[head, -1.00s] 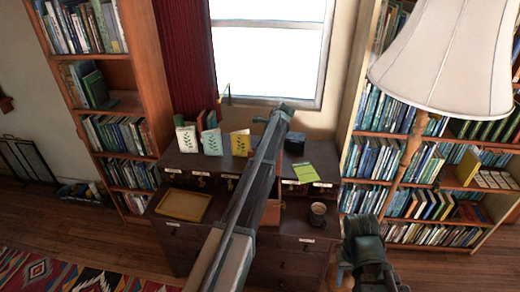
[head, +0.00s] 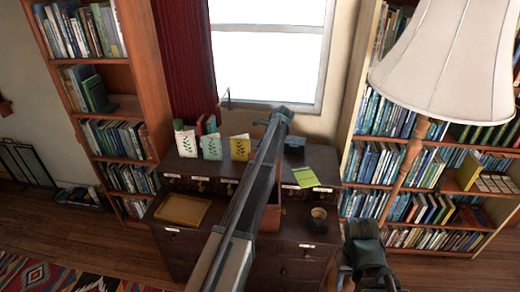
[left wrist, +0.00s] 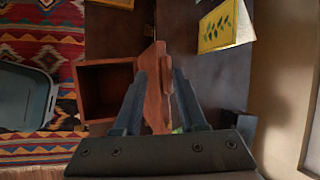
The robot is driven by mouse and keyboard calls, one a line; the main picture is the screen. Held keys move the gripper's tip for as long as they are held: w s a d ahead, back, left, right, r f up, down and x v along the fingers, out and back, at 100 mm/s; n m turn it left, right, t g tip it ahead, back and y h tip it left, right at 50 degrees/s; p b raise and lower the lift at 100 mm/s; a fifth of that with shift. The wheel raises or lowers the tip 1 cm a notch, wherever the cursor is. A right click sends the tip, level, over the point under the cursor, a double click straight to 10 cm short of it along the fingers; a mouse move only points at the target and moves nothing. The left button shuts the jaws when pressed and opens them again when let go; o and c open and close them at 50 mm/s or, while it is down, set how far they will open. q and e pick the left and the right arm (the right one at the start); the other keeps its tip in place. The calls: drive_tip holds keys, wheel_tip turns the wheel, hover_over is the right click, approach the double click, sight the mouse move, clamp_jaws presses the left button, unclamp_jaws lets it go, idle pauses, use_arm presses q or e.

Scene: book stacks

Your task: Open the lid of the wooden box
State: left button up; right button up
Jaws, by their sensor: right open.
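The wooden box (left wrist: 86,91) is reddish brown and shows in the left wrist view with its dark inside in sight. Its lid (left wrist: 154,100), a narrow wooden board seen nearly edge-on, stands away from the opening. In the head view only part of the box (head: 271,218) shows beside my left arm. My left gripper (left wrist: 161,74) has its fingers apart, one on each side of the lid's edge; I cannot tell whether they touch it. It also shows in the head view (head: 283,110). My right gripper (head: 372,284) is open and empty, low at the right.
The box is on a dark desk (head: 180,245). A yellow tray (head: 183,209) lies at left, a cup (head: 318,213) and a green sheet (head: 305,177) at right. Leaf-patterned cards (head: 211,146) stand at the back. A lamp (head: 447,62) is at right.

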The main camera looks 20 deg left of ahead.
use_arm(q)
drive_tip(key=shift+r, duration=0.1)
drive_tip(key=w+p+v, duration=0.1)
drive_tip(key=p+v, duration=1.1)
drive_tip(key=v, duration=0.1)
drive_tip(key=shift+s+d+r, duration=0.15)
drive_tip(key=shift+s+r, duration=0.15)
drive_tip(key=shift+s, duration=0.15)
